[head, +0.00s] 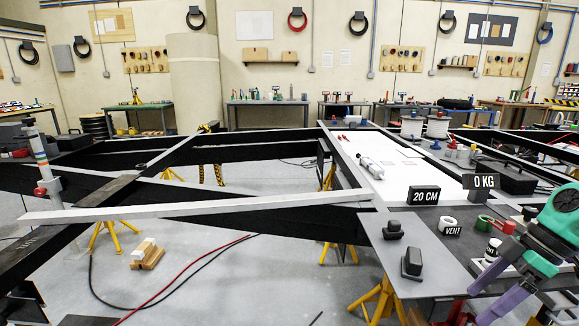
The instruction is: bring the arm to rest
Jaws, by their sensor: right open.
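My left gripper does not show.
A black chassis frame (130,215) on yellow stands fills the middle, with a long pale bar (200,212) across it. Black blocks (412,262), a "20 CM" sign (425,196), a "0 KG" sign (484,181) and a white sheet (400,182) are on the right. Open floor shows below.

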